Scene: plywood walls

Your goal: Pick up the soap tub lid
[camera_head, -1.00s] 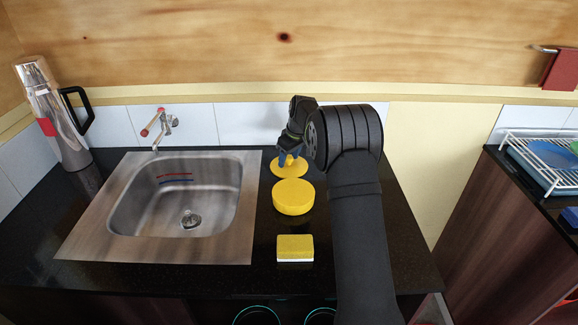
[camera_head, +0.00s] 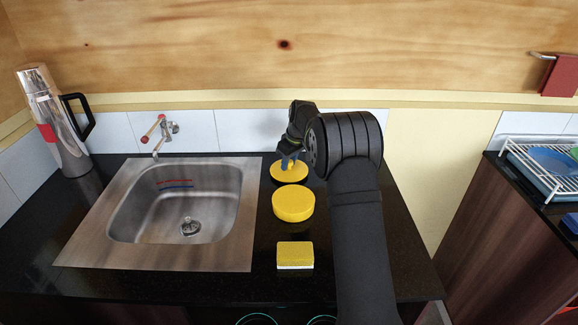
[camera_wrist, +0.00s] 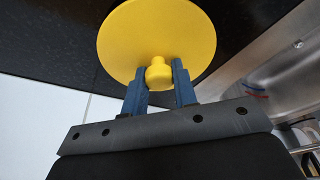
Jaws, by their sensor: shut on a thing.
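The soap tub lid (camera_head: 296,176) is a flat yellow disc with a small knob, behind the tub on the dark counter. It fills the top middle of the wrist view (camera_wrist: 145,35). My gripper (camera_head: 288,162) is over the lid, with its blue fingers on both sides of the knob (camera_wrist: 158,75), shut on it. I cannot tell whether the lid is clear of the counter. The round yellow soap tub (camera_head: 293,206) stands in front of the lid, apart from it.
A yellow and white sponge (camera_head: 295,254) lies in front of the tub. The steel sink (camera_head: 130,215) and tap (camera_head: 160,132) are to the left, with a metal flask (camera_head: 55,125) at the far left. A dish rack (camera_head: 545,170) stands at the right.

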